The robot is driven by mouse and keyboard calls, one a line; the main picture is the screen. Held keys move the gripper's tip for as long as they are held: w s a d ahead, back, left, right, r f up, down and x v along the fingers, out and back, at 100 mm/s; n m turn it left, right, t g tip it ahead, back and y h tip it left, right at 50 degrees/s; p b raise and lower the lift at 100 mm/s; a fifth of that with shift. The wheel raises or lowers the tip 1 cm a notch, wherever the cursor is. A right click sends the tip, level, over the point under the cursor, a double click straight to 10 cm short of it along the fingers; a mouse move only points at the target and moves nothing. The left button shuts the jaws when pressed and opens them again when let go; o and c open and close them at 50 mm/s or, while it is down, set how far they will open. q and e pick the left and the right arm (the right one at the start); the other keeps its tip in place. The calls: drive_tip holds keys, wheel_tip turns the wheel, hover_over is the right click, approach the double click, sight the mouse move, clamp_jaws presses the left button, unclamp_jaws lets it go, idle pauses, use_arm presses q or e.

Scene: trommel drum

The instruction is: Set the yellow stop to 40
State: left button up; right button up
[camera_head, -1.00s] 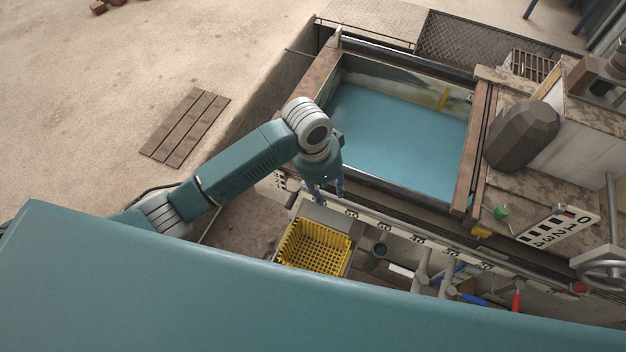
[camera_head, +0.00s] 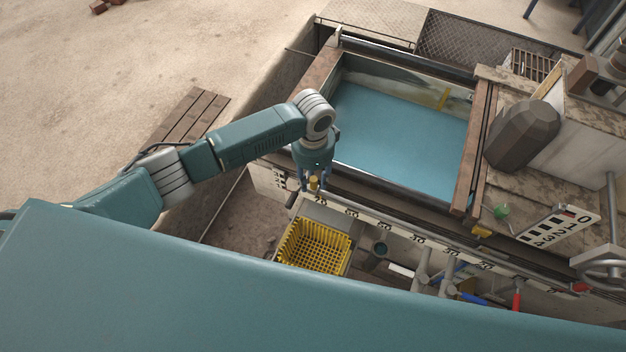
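A small yellow piece (camera_head: 314,184), which looks like the stop, sits at the left end of the numbered rail (camera_head: 368,218) along the near side of the blue-water tank. My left gripper (camera_head: 315,188) points down over it, its two fingers spread on either side of the piece. I see no clear contact, and the gripper partly hides the piece. The black numbers on the rail are small and hard to read from here. My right gripper is not in view.
A yellow mesh basket (camera_head: 314,247) stands just below the rail. A 0-to-4 scale board (camera_head: 558,229), a handwheel (camera_head: 604,267) and a red-handled lever (camera_head: 516,301) are at the right.

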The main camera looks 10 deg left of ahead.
use_arm(q)
drive_tip(key=shift+f, duration=0.75)
clamp_jaws()
